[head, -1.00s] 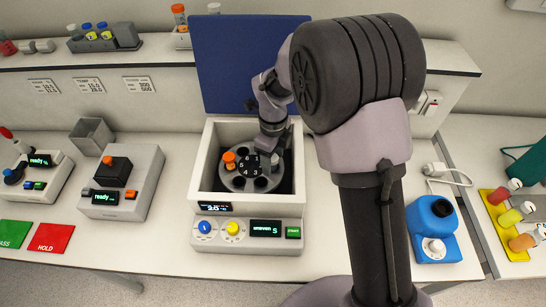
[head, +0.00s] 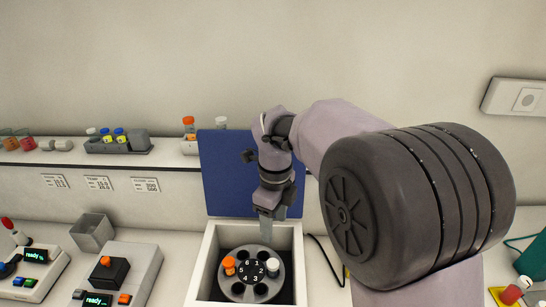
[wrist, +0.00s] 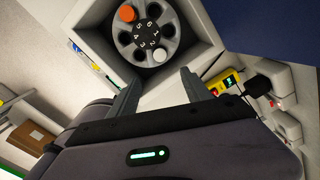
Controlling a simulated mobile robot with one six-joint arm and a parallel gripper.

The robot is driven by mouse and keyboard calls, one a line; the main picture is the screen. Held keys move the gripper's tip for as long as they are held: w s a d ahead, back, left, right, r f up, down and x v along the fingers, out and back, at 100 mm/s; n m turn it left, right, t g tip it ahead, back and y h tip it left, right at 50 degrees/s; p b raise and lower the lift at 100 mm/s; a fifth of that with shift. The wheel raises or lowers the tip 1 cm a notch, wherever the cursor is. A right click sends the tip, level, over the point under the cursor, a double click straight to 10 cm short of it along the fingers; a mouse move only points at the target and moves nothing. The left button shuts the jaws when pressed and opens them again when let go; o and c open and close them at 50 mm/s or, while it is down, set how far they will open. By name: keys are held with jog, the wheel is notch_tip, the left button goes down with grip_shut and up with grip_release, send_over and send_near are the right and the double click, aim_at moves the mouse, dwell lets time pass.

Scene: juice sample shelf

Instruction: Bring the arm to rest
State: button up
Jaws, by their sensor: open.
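My gripper (head: 267,222) points down above the back of the open centrifuge (head: 206,262) in the head view. In the wrist view its two fingers (wrist: 158,90) are apart with nothing between them. The grey rotor (head: 240,288) has numbered positions and holds an orange-capped tube (head: 229,265) at the left and a white-capped tube (head: 273,266) at the right. Both caps also show in the wrist view, orange (wrist: 127,13) and white (wrist: 160,54). The blue lid (head: 225,170) stands upright behind the rotor. The centrifuge's front panel is out of the head view.
A shelf at the back holds a grey rack (head: 118,144) with tubes, and another rack with an orange-capped tube (head: 188,124).

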jog(key=s+d+f+n+t+y+b, duration=0.1)
jog(key=s+d+f+n+t+b, duration=0.1)
jog(key=s+d+f+n+b, duration=0.2)
jog(key=s+d+f+n+t+b, duration=0.3)
jog(key=s+n+b, duration=0.8)
jog(key=s+n, duration=0.4)
jog(key=s+d+f, duration=0.1)
jog(key=s+d, duration=0.1)
jog(key=s, duration=0.2)
jog(key=shift+d+t+y, duration=0.3)
jog(key=shift+d+y, duration=0.1)
